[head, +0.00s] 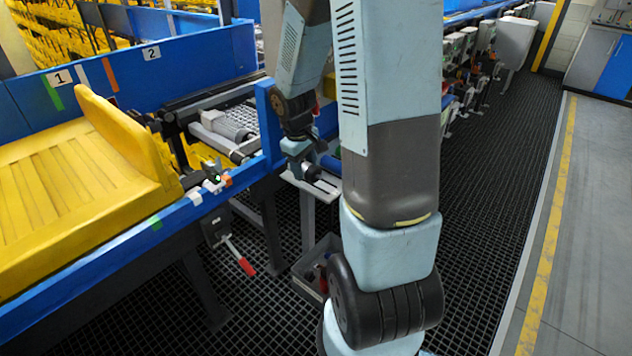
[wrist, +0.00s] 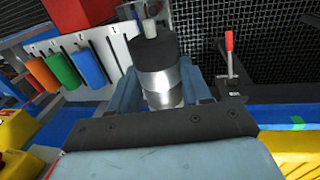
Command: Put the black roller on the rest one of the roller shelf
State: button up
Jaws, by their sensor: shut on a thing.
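My gripper (wrist: 160,88) is shut on the black roller (wrist: 155,48), a dark cylinder with a silver band between the fingers and a pale stub at its far end. In the head view my gripper (head: 302,160) hangs beside the blue conveyor side, above a pale plate. The roller shelf (wrist: 118,48) is the pale slotted panel left of the roller in the wrist view. Green (wrist: 41,75), orange (wrist: 60,70) and blue (wrist: 88,68) rollers sit on it. The held roller is apart from these.
A yellow tray (head: 60,180) lies on the conveyor (head: 150,222) at left. A red-handled lever (head: 240,258) hangs below its side. A grey crate (head: 310,268) stands on the floor below my gripper. A red object (wrist: 78,12) is beyond the shelf. Dark grid floor (head: 500,180) is clear at right.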

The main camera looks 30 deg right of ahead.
jog(key=w+d+f, duration=0.3)
jog(key=w+d, duration=0.2)
send_over(321, 184)
jog(key=a, duration=0.2)
jog(key=f, duration=0.5)
jog(key=shift+s+d+f, duration=0.1)
jog(key=shift+s+d, duration=0.15)
jog(key=shift+s, duration=0.05)
jog(key=shift+w+d+f, duration=0.35)
jog(key=shift+d+f, duration=0.15)
jog(key=shift+f, duration=1.65)
jog(key=shift+s+a+f, duration=0.1)
jog(key=shift+s+f, duration=0.1)
jog(key=shift+f, duration=0.1)
